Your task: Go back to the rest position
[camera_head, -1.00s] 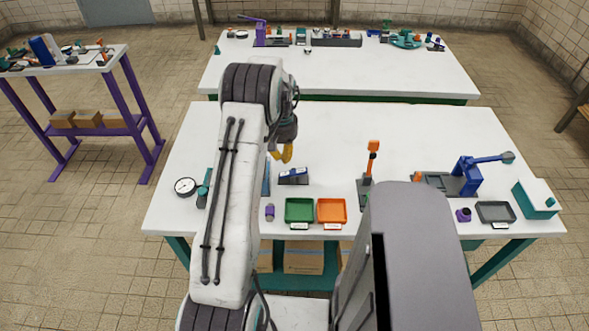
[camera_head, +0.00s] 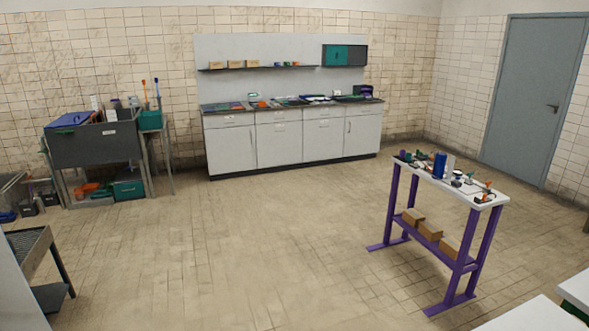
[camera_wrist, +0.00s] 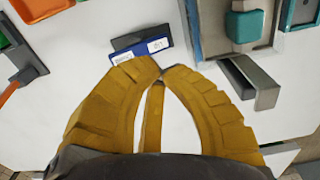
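My gripper (camera_wrist: 161,68) shows in the wrist view with its yellow fingers curved in and their tips together. I see nothing held between them. The fingertips overlap a blue block with white labels (camera_wrist: 150,50), which lies on the white table (camera_wrist: 85,95) beyond them; I cannot tell how far apart they are. My arm and gripper are not in the head view.
The head view shows a purple-legged table (camera_head: 467,186) at right, white cabinets (camera_head: 285,140) and open floor (camera_head: 260,240) between.

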